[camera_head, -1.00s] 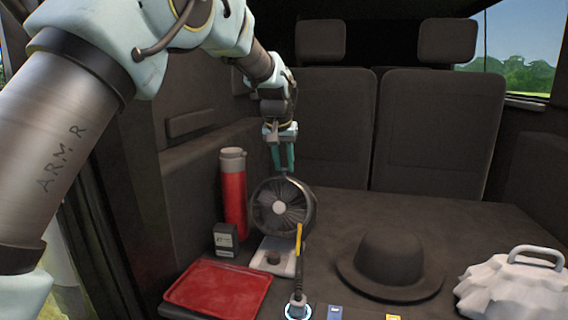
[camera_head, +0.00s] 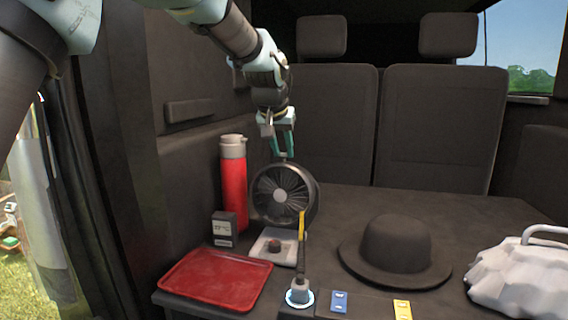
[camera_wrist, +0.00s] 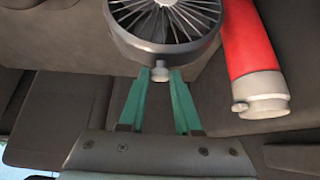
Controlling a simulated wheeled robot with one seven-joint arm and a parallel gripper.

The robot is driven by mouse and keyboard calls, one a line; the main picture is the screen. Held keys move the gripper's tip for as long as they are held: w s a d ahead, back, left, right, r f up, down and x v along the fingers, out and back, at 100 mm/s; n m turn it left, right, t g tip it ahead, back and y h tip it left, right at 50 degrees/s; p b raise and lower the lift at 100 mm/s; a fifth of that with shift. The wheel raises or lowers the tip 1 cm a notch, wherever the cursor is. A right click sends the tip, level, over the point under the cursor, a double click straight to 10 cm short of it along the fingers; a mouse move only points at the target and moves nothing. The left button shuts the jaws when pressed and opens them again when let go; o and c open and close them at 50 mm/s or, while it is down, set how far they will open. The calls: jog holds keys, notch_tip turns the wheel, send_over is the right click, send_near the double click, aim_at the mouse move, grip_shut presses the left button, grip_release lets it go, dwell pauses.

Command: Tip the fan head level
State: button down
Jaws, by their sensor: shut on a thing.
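The fan head (camera_head: 281,194) is a dark round housing with a grille and pale hub, at the back left of the deck. My gripper (camera_head: 283,155) reaches down from above to the top of the housing. In the wrist view, its teal fingers (camera_wrist: 162,78) are closed on a small pale tab (camera_wrist: 160,73) on the fan's rim, and the grille (camera_wrist: 163,18) shows beyond. The fan's pivot is hidden.
A red flask (camera_head: 233,185) stands close left of the fan, with a small dark display box (camera_head: 223,230) before it. A red tray (camera_head: 214,281) lies in front. A lever with yellow grip (camera_head: 301,225) rises nearby.

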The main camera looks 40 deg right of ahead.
jog(key=b, duration=0.1)
jog(key=a+h+b, duration=0.1)
jog(key=b, duration=0.1)
jog(key=shift+s+f+t, duration=0.25)
jog(key=shift+s+t, duration=0.05)
jog(key=shift+s, duration=0.05)
jog(key=shift+s+a+r+h+b, duration=0.1)
jog(key=shift+a+r+h+b, duration=0.15)
jog(key=shift+b, duration=0.3)
jog(key=c, duration=0.6)
grip_release()
jog(key=v, duration=1)
jog(key=shift+s+a+r, duration=0.15)
jog(key=shift+s+a, duration=0.1)
jog(key=shift+s, duration=0.05)
